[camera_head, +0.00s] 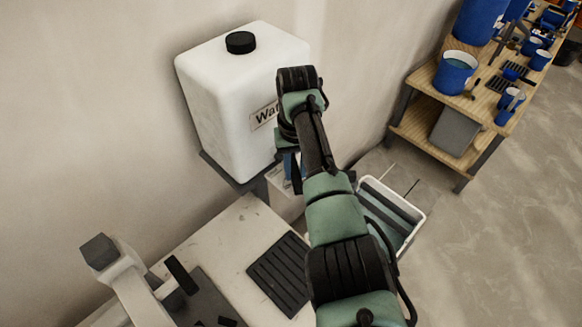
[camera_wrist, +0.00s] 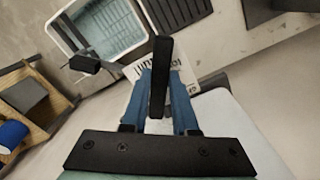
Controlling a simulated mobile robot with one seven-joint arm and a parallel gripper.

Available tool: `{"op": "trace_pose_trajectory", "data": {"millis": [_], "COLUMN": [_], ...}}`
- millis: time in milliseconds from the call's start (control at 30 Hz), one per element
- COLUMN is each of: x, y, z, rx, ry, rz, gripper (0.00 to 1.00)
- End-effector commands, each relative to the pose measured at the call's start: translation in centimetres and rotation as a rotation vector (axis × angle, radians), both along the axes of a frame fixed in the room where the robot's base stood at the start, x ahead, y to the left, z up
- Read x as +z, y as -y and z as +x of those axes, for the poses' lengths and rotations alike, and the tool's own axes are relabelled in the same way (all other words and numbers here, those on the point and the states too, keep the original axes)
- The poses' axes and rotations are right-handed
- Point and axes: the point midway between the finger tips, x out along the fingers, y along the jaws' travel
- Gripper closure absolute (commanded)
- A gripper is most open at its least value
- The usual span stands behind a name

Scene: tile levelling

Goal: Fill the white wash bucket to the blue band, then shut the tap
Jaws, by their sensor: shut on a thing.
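The white wash bucket (camera_head: 414,238) stands on the floor, partly hidden behind my arm. The wrist view shows the bucket (camera_wrist: 57,40) from above, with a grey-green, grid-patterned inside; I cannot make out the blue band or the water level. The white water tank (camera_head: 222,105) has a black cap and a partly hidden label. My gripper (camera_wrist: 160,92) has blue fingers closed on a long black tap lever (camera_wrist: 161,60). In the head view my arm hides the tap.
A wooden workbench (camera_head: 415,83) with blue buckets and tools stands at the upper right, a grey bin (camera_head: 455,130) on its lower shelf. A pale worktop (camera_head: 225,232) with a black ribbed mat (camera_head: 280,273) lies below the tank. The floor at right is clear.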

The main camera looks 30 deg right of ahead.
Motion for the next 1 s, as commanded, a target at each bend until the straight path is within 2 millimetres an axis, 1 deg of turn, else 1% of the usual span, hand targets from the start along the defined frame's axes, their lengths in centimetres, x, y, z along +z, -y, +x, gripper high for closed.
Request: {"op": "trace_pose_trajectory", "data": {"millis": [233, 567, 600, 733, 767, 1000], "x": [0.12, 0.14, 0.14, 0.12, 0.10, 0.04], "y": [0.30, 0.31, 0.31, 0.29, 0.28, 0.24], "z": [0.15, 0.19, 0.20, 0.17, 0.15, 0.07], "rx": [0.032, 0.033, 0.033, 0.033, 0.033, 0.032], "ry": [0.008, 0.010, 0.010, 0.009, 0.008, 0.005], "rz": [-0.003, -0.004, -0.004, -0.004, -0.003, -0.002], "gripper": [1.00, 1.00, 0.69, 0.46, 0.43, 0.43]}}
